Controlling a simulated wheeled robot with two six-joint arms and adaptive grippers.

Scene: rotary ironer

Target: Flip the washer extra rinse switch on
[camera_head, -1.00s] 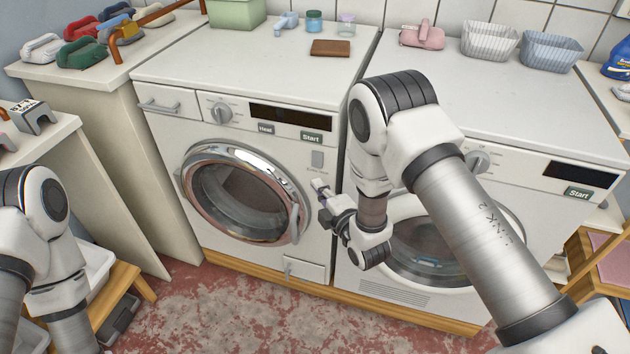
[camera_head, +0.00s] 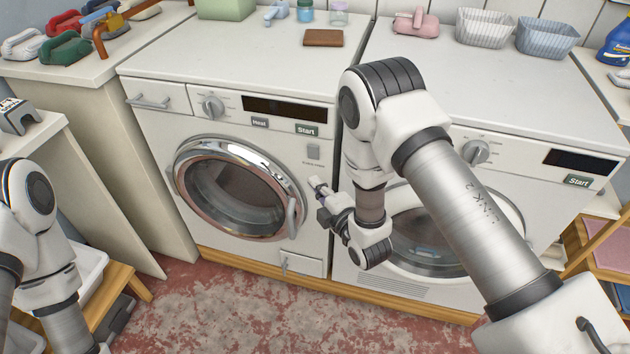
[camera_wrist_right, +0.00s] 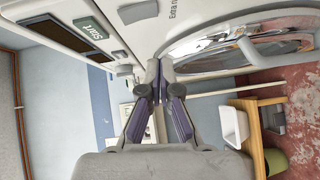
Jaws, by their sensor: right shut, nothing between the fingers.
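The washer (camera_head: 150,130) is the left white machine, with a round chrome-rimmed door. Its extra rinse switch (camera_head: 314,152) is a small grey piece on the front, below the Start button and above a small label. The switch also shows at the top of the right wrist view (camera_wrist_right: 138,12), beside the "Extra" lettering. I cannot tell its on or off position. My right gripper (camera_head: 315,183) is shut and empty, just below the switch in the head view and apart from it. The fingertips meet in the right wrist view (camera_wrist_right: 159,72). My left gripper is out of view.
The Start button (camera_head: 307,129), Heat button (camera_head: 259,122) and dial (camera_head: 213,106) sit above on the panel. The door handle (camera_head: 292,216) is left of and below my right gripper. A second machine (camera_head: 460,190) stands right, partly behind my right arm. Red floor (camera_head: 230,310) lies in front.

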